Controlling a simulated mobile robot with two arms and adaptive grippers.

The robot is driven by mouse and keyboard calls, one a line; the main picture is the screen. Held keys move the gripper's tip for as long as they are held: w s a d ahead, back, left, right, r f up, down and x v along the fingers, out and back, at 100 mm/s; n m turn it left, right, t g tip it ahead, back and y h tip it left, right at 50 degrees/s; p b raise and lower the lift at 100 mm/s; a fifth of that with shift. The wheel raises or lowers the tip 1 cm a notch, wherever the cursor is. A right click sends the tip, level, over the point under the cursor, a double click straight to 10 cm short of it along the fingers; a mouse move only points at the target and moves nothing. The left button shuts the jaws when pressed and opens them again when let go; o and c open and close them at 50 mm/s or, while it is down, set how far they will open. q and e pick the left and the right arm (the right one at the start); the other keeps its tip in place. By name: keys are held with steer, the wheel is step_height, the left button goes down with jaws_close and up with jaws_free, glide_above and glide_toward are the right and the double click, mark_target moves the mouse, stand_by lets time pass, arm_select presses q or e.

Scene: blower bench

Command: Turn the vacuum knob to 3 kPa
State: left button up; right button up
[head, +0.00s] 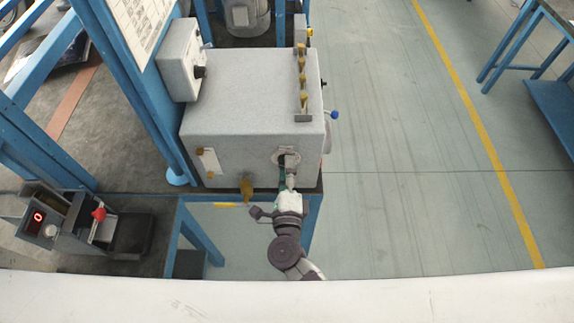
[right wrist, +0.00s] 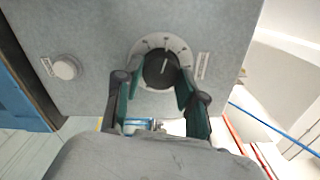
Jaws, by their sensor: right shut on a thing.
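The vacuum knob (right wrist: 161,69) is black with a pale pointer line, on a round white dial plate (right wrist: 146,47) with tick marks. Its pointer slants up and slightly right in the right wrist view. The numbers are too small to read. In the head view the dial (head: 281,154) is at the lower right of the grey box's front face, partly hidden by my gripper. My right gripper (right wrist: 160,84) has its green-padded fingers on either side of the knob and is shut on it. It also shows in the head view (head: 286,178). My left gripper is not in view.
The grey box (head: 235,110) stands on a blue-framed bench (head: 312,215). A brass fitting (head: 247,188) protrudes left of my gripper. A smaller box (head: 182,62) is mounted at upper left. A device with a red display (head: 37,217) and red knob (head: 99,214) stands at lower left.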

steer(key=shift+n, duration=0.6)
steer(key=o, duration=1.1)
steer(key=shift+o, duration=0.2)
steer(key=s, duration=1.2)
